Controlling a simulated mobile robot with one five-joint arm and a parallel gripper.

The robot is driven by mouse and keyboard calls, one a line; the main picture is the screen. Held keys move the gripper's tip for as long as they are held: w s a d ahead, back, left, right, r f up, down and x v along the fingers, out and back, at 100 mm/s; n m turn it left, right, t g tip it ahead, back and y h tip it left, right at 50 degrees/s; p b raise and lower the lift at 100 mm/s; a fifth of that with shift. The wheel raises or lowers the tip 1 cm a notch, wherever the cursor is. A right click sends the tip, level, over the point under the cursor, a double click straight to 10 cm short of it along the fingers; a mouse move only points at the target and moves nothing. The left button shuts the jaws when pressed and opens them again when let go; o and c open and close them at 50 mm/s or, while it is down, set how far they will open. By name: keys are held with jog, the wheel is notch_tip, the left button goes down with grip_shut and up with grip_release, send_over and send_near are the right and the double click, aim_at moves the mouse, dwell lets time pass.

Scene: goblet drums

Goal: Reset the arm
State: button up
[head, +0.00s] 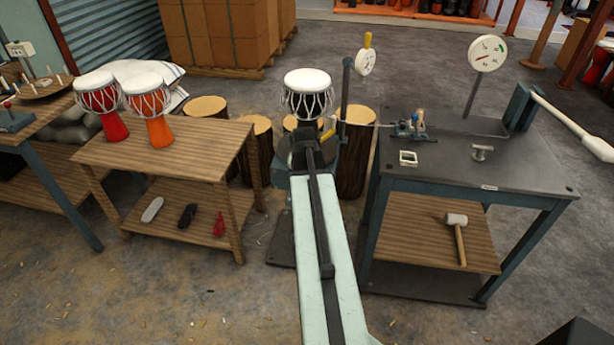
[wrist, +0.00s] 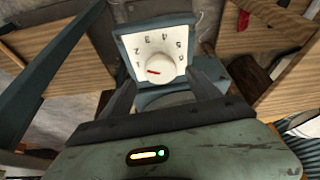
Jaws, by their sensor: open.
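My arm reaches forward from the bottom of the head view. My gripper (head: 308,147) is at its far end, in front of a white-topped drum (head: 307,92) on a dark stand; its fingertips are hard to make out there. In the wrist view my gripper (wrist: 160,74) is open, its dark fingers apart. A teal panel with a white numbered dial (wrist: 144,43) shows between and beyond them. The white knob (wrist: 155,69) on it has a red mark pointing left, near the 1. No held object shows. I cannot tell whether the fingers touch the panel.
Two drums (head: 101,103) (head: 149,107) stand on the left wooden table (head: 190,150). The right workbench (head: 450,170) carries a gauge (head: 487,53), with a mallet (head: 458,236) on its lower shelf. Log stumps (head: 355,165) stand behind my arm.

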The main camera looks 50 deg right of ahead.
jog(key=p+v, duration=0.2)
jog(key=v, duration=0.2)
jog(key=shift+r+p, duration=0.25)
jog(key=shift+p, duration=0.15)
jog(key=shift+a, duration=0.15)
